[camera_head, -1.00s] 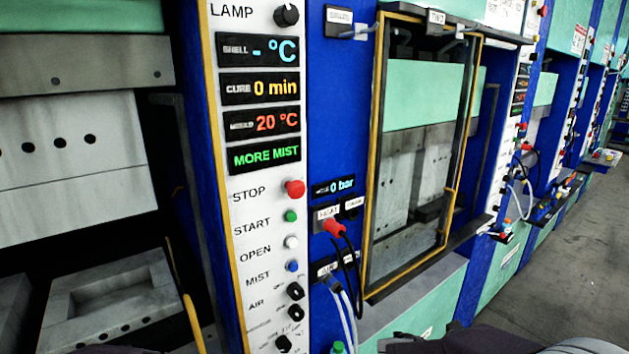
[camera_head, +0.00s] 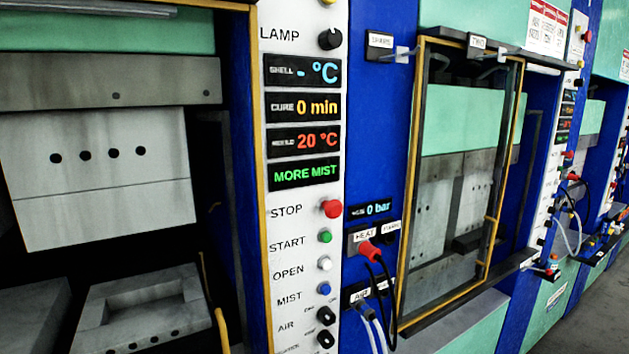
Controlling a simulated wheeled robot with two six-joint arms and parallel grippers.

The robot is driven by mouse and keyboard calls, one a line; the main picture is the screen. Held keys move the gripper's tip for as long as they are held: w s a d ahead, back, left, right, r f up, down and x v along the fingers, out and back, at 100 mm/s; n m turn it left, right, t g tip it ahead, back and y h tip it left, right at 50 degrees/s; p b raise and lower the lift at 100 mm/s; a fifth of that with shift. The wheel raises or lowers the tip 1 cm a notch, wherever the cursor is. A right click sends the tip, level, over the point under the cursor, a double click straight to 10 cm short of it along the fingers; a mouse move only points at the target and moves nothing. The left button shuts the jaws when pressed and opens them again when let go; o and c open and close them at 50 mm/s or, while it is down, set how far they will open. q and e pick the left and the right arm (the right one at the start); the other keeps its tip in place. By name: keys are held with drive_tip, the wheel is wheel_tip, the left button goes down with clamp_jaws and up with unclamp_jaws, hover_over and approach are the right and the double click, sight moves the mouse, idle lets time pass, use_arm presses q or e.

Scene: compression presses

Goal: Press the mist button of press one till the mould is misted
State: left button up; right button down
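The blue mist button (camera_head: 325,288) is on the white control panel (camera_head: 300,220) of the near press, beside the label MIST. The display (camera_head: 305,173) on that panel reads MORE MIST in green. The mould display (camera_head: 303,140) reads 20 °C, cure reads 0 min and shell shows a dash. Inside the press at the left, the upper mould half (camera_head: 100,175) hangs above the lower mould half (camera_head: 140,305), with a gap between them. No mist is visible on them. Neither of my grippers is in view.
Above the mist button are the red stop (camera_head: 332,208), green start (camera_head: 325,237) and white open (camera_head: 324,263) buttons. Black knobs (camera_head: 326,315) sit below. A yellow-framed guard door (camera_head: 460,190) and a red plug (camera_head: 369,252) with cables are to the right. More presses recede rightward.

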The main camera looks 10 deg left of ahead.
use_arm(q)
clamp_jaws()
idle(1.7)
